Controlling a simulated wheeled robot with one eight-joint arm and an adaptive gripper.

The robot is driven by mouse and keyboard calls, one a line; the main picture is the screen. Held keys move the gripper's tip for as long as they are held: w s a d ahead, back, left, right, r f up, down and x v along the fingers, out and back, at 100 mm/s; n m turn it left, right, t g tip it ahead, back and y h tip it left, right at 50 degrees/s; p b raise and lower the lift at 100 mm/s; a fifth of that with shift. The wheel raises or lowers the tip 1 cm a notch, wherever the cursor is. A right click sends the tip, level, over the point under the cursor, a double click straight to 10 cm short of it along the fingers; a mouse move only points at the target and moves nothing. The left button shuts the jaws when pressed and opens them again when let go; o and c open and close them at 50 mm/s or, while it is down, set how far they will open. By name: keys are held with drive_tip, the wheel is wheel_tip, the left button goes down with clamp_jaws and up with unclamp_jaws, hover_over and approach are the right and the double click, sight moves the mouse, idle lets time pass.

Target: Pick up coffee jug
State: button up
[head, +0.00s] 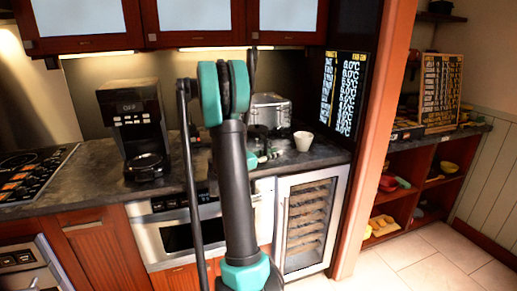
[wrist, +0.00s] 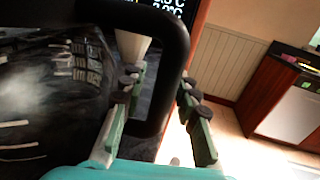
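The coffee jug (wrist: 50,100) fills the left of the wrist view, with shiny dark glass and a thick black loop handle (wrist: 182,45). My gripper (wrist: 165,95) is open, with one green finger on each side of the handle's lower part. I cannot tell whether either finger touches it. In the head view my gripper (head: 264,157) is low over the counter, partly behind my arm. A dark shape just behind it looks like the jug (head: 258,132), mostly hidden by my arm and gripper.
A white cup (head: 303,140) stands right of my gripper on the dark counter (head: 90,180). A silver appliance (head: 270,108) is behind. A black coffee machine (head: 135,115) stands at left beside the stove (head: 30,170). A wooden post (head: 375,120) bounds the right.

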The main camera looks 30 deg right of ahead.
clamp_jaws()
drive_tip(key=shift+r, duration=0.1)
idle(0.4)
